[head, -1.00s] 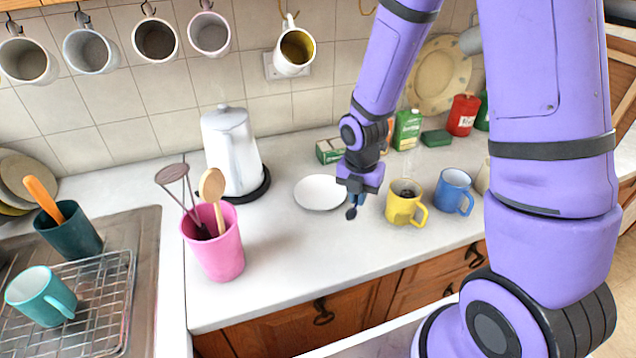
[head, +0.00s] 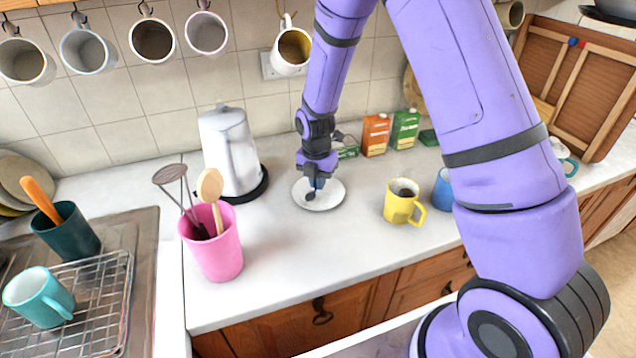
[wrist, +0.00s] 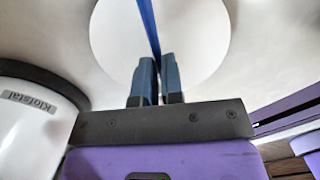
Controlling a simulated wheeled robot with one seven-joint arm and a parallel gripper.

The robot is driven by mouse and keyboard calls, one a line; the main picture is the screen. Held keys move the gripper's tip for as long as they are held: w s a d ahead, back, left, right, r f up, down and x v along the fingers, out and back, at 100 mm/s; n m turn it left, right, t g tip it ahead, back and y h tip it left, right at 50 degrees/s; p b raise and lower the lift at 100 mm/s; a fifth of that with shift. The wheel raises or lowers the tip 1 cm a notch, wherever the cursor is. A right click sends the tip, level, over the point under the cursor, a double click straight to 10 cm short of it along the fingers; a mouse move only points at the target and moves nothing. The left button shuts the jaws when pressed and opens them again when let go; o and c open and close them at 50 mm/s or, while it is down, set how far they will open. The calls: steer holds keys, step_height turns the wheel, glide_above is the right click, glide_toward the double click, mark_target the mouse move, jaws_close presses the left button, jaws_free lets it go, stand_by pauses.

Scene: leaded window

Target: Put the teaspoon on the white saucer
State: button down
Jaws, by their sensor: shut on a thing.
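The white saucer (head: 330,201) lies on the worktop between the kettle and the yellow mug; it also fills the upper middle of the wrist view (wrist: 200,45). My gripper (head: 314,183) is over the saucer, pointing down. In the wrist view my gripper (wrist: 157,82) is shut on the blue handle of the teaspoon (wrist: 148,25). The teaspoon's dark bowl (head: 310,196) hangs low over the saucer in the head view. I cannot tell whether it touches the saucer.
A white kettle (head: 229,150) stands on its base close to the saucer's left. A pink utensil pot (head: 217,250) is at front left. A yellow mug (head: 401,203) and a blue mug (head: 441,190) stand to the right. Cartons (head: 375,135) stand behind. The worktop in front is clear.

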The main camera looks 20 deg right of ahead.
steer(key=shift+f, duration=0.45)
steer(key=shift+f, duration=0.1)
steer(key=shift+f, duration=0.35)
steer(key=c, duration=1.2)
jaws_free()
steer(key=shift+c, duration=0.2)
